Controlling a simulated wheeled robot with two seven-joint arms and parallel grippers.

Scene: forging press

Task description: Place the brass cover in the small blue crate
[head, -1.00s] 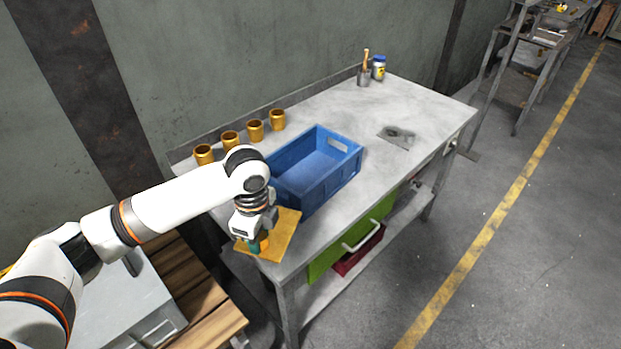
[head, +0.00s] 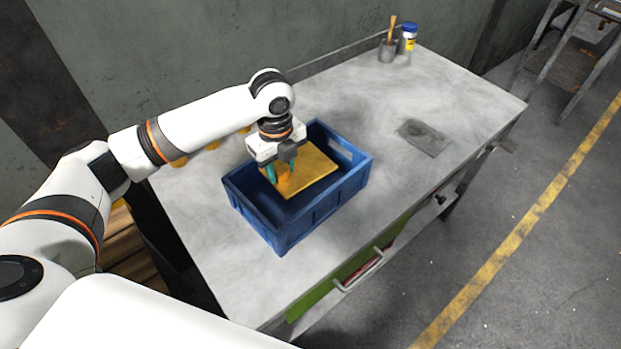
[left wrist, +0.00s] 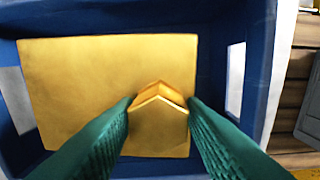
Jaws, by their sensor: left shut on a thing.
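The brass cover (head: 309,176) is a flat square gold plate with a raised knob. It is over the opening of the blue crate (head: 284,237), within its walls. In the left wrist view the cover (left wrist: 80,90) fills much of the space between the blue walls (left wrist: 258,75). My left gripper (head: 283,180) points down and is shut on the cover's knob (left wrist: 160,115), with a green finger on either side. I cannot tell whether the plate touches the crate floor. My right gripper is not in view.
The crate stands on a grey metal workbench (head: 352,108). A cup with a brush (head: 388,52) and a white jar with a blue lid (head: 408,40) stand at the back. Gold cups (head: 180,161) are partly hidden behind my left arm. A dark patch (head: 424,137) lies right of the crate.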

